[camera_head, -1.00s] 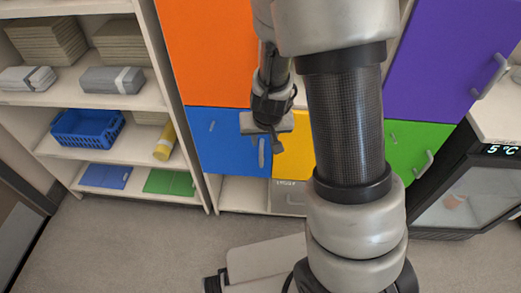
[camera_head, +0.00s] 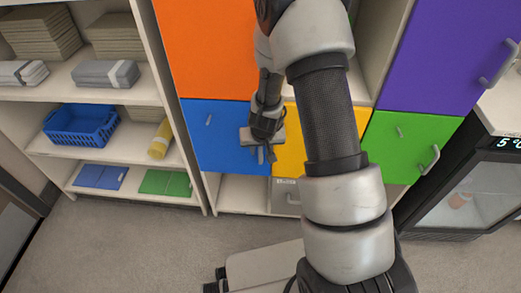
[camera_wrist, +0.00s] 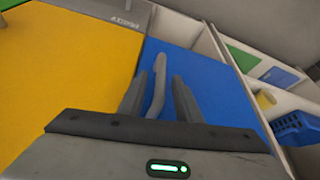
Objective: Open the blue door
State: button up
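The blue door (camera_head: 222,140) is shut, low in the cabinet, left of the yellow door. In the wrist view the blue door (camera_wrist: 210,85) fills the right middle, with its grey bar handle (camera_wrist: 158,85) upright near the yellow door. My gripper (camera_head: 266,155) is in front of the door's right edge in the head view and hides part of the handle. In the wrist view my gripper (camera_wrist: 158,92) is open, one finger on each side of the handle. I see gaps between fingers and handle; whether the fingertips reach past the bar is hard to tell.
The yellow door (camera_head: 289,140) is right beside the blue one, the orange door (camera_head: 205,50) above it. The green door (camera_head: 410,140) and a glass-front fridge (camera_head: 470,190) are to the right. An open shelf (camera_head: 120,150) stands left. Floor in front of that shelf is clear.

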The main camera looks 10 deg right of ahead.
grip_shut()
jog(key=shift+s, duration=0.1)
